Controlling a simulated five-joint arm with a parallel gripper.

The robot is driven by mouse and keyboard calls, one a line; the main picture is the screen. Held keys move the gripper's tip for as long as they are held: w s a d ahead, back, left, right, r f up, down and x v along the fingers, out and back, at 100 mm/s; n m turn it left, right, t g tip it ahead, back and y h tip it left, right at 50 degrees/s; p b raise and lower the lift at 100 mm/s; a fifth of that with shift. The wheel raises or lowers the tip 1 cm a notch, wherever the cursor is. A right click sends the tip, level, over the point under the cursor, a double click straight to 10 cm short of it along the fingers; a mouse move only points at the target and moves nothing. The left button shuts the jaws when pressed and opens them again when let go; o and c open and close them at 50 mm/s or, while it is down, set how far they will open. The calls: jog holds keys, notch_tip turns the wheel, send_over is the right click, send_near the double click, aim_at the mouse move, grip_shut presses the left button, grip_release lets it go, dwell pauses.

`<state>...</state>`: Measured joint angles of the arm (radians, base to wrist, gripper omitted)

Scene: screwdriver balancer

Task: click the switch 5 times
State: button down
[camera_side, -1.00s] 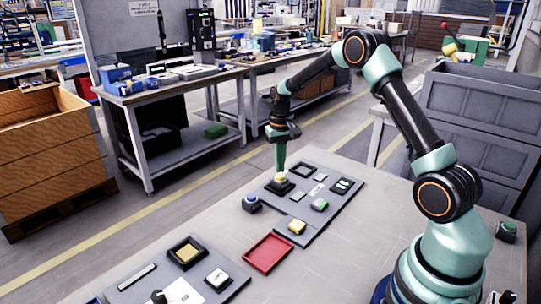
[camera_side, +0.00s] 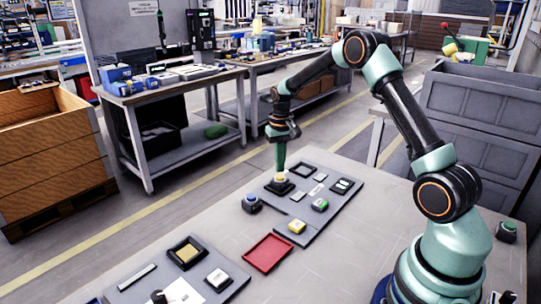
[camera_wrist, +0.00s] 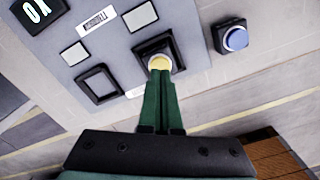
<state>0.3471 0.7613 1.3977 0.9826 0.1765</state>
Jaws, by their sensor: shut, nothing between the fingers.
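A yellow round button (camera_side: 280,178) on a black base sits at the left corner of the grey panel (camera_side: 333,213). My gripper (camera_side: 281,171) points down with its green fingers together and its tips right at this button. In the wrist view the fingertips (camera_wrist: 159,70) overlap the near part of the yellow cap (camera_wrist: 155,61); whether they press it I cannot tell. A black rocker-like switch with white marks (camera_side: 343,185) is on the same panel, farther right. It shows in part at the upper left of the wrist view (camera_wrist: 38,10).
A blue button box (camera_side: 252,203) stands beside the panel. A green-topped block (camera_side: 320,204), a yellow block (camera_side: 297,226) and an empty black frame (camera_side: 306,170) are on the panel. A red tray (camera_side: 268,252) and a second panel lie nearer.

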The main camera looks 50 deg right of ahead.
jog(key=shift+f, duration=1)
dwell(1.1)
dwell(0.3)
jog(key=shift+r, duration=3.55)
jog(key=shift+r, duration=0.1)
notch_tip(320, 180, up, 6)
send_over(280, 176)
jog(key=shift+f, duration=0.2)
jog(key=shift+f, duration=5.45)
